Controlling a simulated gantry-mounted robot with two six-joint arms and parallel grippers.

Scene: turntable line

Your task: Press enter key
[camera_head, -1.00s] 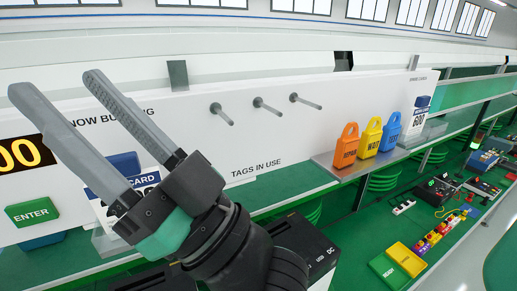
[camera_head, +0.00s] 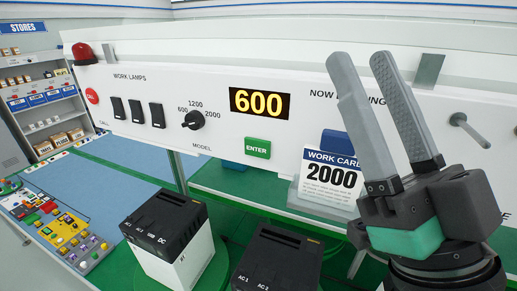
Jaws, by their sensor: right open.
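The green ENTER key (camera_head: 257,147) is on the white panel, below a yellow-on-black display (camera_head: 259,103) that reads 600. To its left is the black model knob (camera_head: 193,120), with marks 600, 1200 and 2000 around it. My right gripper (camera_head: 365,62) is raised in front of the panel, right of the key and apart from it. Its two grey fingers point up with a gap between them, and nothing is in it. A work card (camera_head: 331,182) reading 2000 stands below the panel, left of the gripper. My left gripper is not in view.
Three black lamp switches (camera_head: 137,111), a red call button (camera_head: 92,96) and a red lamp (camera_head: 84,53) are at the panel's left. Black-topped boxes (camera_head: 166,222) stand in front. A parts shelf (camera_head: 40,90) is far left. A peg (camera_head: 470,128) juts out at right.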

